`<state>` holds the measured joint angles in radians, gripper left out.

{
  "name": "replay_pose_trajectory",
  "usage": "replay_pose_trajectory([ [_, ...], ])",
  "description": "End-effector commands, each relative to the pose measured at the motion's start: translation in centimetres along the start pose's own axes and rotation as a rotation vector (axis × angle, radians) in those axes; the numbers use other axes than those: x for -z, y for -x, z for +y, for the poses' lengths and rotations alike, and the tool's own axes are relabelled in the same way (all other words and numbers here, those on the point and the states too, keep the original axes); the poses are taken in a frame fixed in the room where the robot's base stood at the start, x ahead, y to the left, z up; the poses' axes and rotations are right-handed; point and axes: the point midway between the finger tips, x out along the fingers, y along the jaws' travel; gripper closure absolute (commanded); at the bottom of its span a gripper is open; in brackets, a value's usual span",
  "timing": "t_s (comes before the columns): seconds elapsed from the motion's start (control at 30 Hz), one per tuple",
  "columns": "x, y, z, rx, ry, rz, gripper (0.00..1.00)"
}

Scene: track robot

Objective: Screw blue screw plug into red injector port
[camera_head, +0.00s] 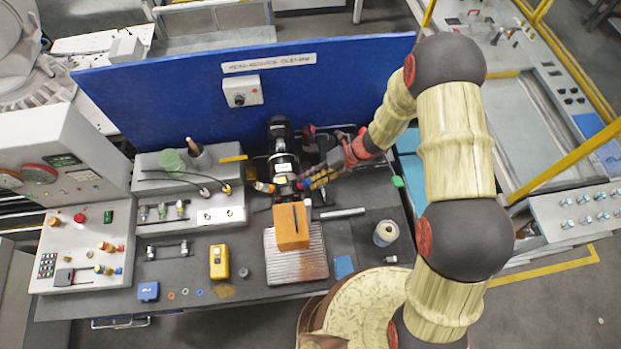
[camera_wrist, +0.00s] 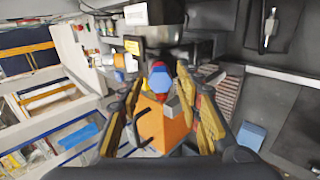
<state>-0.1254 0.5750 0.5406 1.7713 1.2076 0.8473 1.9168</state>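The blue screw plug (camera_wrist: 158,80) shows in the wrist view as a small rounded blue piece with red next to it. That red may be the injector port, but I cannot tell whether the two are touching. My gripper (camera_wrist: 159,79) has its yellow fingers apart, one to each side of the blue piece, with visible gaps. In the head view my gripper (camera_head: 304,183) reaches leftward to the black and silver machine at the back of the bench. A small blue spot, probably the plug (camera_head: 300,184), shows at its fingertips. The red port is too small to make out there.
An orange block (camera_head: 292,226) stands on a ribbed metal plate (camera_head: 285,265) just in front of the machine. A blue panel (camera_head: 240,90) rises behind. A yellow meter (camera_head: 219,261) sits at left.

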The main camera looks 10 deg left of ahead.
Motion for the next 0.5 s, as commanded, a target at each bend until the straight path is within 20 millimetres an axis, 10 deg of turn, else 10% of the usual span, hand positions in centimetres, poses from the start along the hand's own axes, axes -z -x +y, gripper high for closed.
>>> replay_pose_trajectory([
  [0.5, 0.02, -0.19, -0.17, 0.000, 0.275, 0.000, 0.65],
])
